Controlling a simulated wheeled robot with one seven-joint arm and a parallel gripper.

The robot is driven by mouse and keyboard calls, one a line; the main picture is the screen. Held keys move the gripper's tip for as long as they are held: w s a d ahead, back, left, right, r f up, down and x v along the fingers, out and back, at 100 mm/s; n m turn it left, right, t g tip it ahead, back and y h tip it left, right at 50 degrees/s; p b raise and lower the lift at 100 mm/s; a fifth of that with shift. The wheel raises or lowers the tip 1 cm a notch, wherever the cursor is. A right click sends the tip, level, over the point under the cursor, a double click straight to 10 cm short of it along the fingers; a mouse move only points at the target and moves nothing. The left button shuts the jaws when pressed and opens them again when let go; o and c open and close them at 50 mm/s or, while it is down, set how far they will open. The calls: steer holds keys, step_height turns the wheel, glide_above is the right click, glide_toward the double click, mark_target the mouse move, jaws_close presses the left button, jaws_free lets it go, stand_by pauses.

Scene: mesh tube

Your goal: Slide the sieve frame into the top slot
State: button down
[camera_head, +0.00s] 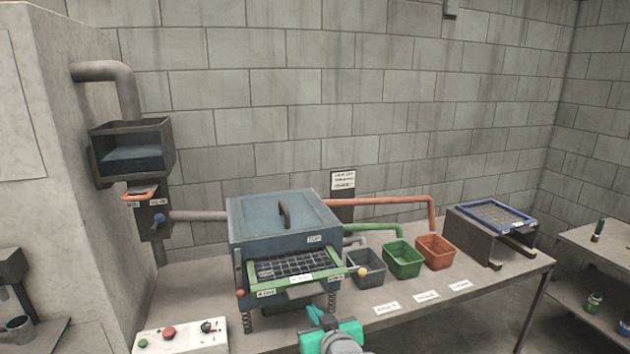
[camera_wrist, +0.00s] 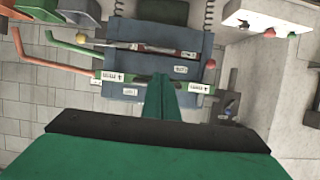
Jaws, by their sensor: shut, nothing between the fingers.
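The green sieve frame (camera_head: 322,277) with dark mesh is at the upper front opening of the blue-grey machine (camera_head: 275,215). Its mesh shows in front of the lid, and how deep it sits is hidden. Its labelled front bar (camera_wrist: 113,77) crosses the upside-down wrist view. A blue sieve frame (camera_head: 495,215) rests on a dark stand at the right. My gripper (camera_head: 316,312) is in front of the machine, low in the head view. In the wrist view its green fingers (camera_wrist: 160,80) are together and empty, overlapping the bar's middle; I cannot tell if they touch.
Grey (camera_head: 367,267), green (camera_head: 403,258) and orange bins (camera_head: 435,249) stand right of the machine under pipes. A control box (camera_head: 180,337) with buttons is front left. A lower opening with a red strip (camera_wrist: 155,50) shows in the wrist view.

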steer(key=s, duration=0.1)
steer(key=s+d, duration=0.1)
steer(key=s, duration=0.2)
steer(key=shift+s+d+r, duration=0.1)
steer(key=shift+s+d, duration=0.1)
steer(key=shift+d, duration=0.05)
steer(key=s+f+m+t+h, duration=0.1)
steer(key=s+f+m+h, duration=0.3)
steer(key=s+f, duration=1.65)
steer(key=s+a+r+t, duration=0.1)
steer(key=s+r, duration=0.1)
steer(key=s, duration=2.3)
steer(key=shift+r, duration=0.3)
